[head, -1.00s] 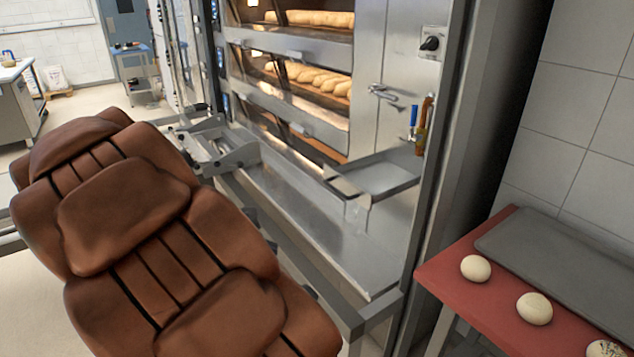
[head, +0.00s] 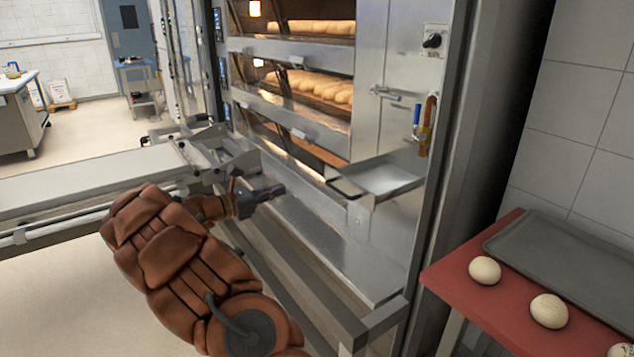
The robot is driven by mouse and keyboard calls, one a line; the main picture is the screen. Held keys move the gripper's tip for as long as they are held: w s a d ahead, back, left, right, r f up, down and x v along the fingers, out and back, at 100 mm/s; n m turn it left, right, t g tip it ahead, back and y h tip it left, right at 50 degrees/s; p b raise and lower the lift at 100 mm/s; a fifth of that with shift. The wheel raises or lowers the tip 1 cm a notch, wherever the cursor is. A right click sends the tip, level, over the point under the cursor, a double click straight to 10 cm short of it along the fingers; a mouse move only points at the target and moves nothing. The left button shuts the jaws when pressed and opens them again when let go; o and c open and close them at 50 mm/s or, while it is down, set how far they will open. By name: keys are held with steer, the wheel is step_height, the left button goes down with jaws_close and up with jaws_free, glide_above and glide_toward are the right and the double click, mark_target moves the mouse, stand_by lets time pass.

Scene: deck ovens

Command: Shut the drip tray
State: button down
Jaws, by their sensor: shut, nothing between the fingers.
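The drip tray (head: 390,180) is a shallow steel tray that juts out from the front of the oven, below the steel side panel. A dark handle (head: 343,190) is on its left front edge. My gripper (head: 280,190) is shut and empty. It is to the left of the tray in the picture, apart from it, over the steel ledge at the oven's foot. My brown padded arm covers the lower middle.
The deck oven (head: 300,95) holds loaves on lit decks. A valve with a blue lever (head: 416,117) is above the tray. A red table (head: 450,275) with dough balls (head: 485,270) and a dark baking sheet (head: 560,260) stands at right. A loader conveyor (head: 90,185) is at left.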

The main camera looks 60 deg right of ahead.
mark_target(327, 175)
steer(key=p+x, duration=0.1)
steer(key=x, duration=1.3)
steer(key=shift+w+d, duration=0.1)
steer(key=shift+w, duration=0.05)
steer(key=shift+d, duration=0.1)
